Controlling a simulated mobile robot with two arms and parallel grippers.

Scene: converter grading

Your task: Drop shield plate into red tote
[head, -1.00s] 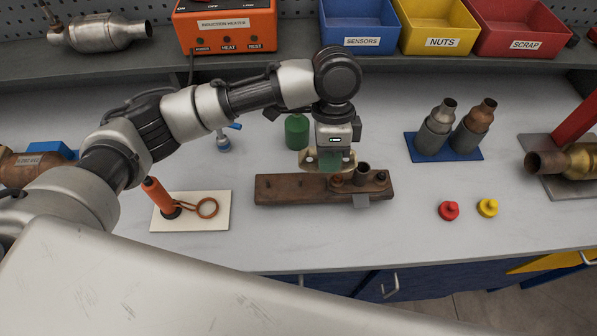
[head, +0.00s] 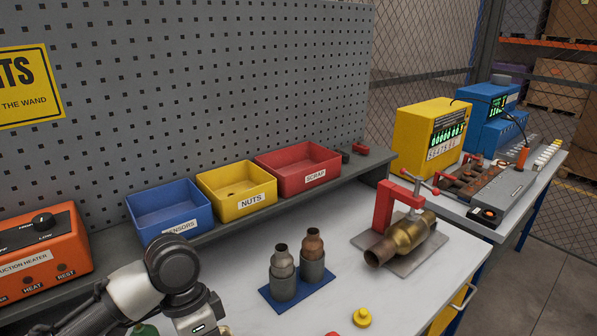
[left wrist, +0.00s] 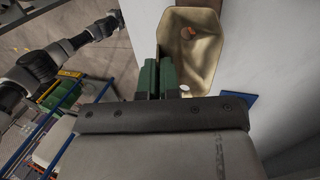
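The red tote (head: 297,181), labelled SCRAP, stands on the shelf in the head view, right of the yellow tote, and looks empty. My left gripper (left wrist: 157,66) shows in the left wrist view with its green fingers close together on the edge of the tan, dished shield plate (left wrist: 197,62). The plate hangs beyond the fingers; the contact itself is partly hidden. In the head view only my left wrist shows at the bottom edge, left of and below the red tote; its fingertips are cut off. My right gripper is in no view.
The blue tote (head: 168,212) and yellow tote (head: 236,197) stand left of the red one. On the bench are two sensors on a blue pad (head: 300,296), a converter (head: 405,238) in a red clamp, and a yellow cap (head: 362,317). The orange heater (head: 40,258) sits left.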

